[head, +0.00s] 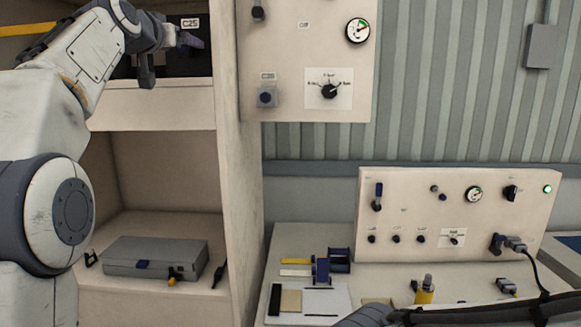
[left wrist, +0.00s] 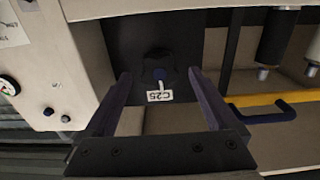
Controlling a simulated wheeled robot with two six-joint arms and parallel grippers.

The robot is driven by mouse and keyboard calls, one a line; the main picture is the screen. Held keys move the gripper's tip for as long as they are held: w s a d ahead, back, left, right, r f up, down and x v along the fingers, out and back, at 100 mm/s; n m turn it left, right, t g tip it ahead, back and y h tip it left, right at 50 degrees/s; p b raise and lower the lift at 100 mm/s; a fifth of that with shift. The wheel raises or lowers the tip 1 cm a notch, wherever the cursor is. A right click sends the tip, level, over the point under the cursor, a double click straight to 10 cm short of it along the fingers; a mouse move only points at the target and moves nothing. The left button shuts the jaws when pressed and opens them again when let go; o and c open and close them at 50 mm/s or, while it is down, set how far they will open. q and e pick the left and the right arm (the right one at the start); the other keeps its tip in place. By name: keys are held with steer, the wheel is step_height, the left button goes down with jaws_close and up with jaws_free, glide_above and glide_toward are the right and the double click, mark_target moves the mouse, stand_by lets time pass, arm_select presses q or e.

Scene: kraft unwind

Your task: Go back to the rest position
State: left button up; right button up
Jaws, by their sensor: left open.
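My left arm (head: 70,90) reaches up from the left in the head view. My left gripper (head: 172,52) is at the upper shelf of the cabinet, in front of a dark panel with a label reading C25. In the left wrist view the two fingers of the gripper (left wrist: 160,76) stand wide apart. Nothing is held between the fingers. My right gripper cannot be made out in either view.
The cabinet (head: 245,190) has a lower shelf with a grey case (head: 155,257). A control panel (head: 310,95) adjoins the cabinet's right side. A bench (head: 290,238) at right holds a second panel (head: 400,225), a blue spool holder (head: 322,268) and a yellow bottle (head: 425,291).

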arm_select(q)
steer(key=shift+w+r, duration=0.1)
steer(key=shift+w, duration=0.4)
arm_select(e)
steer(key=shift+r, duration=0.3)
arm_select(q)
steer(key=shift+s, duration=0.1)
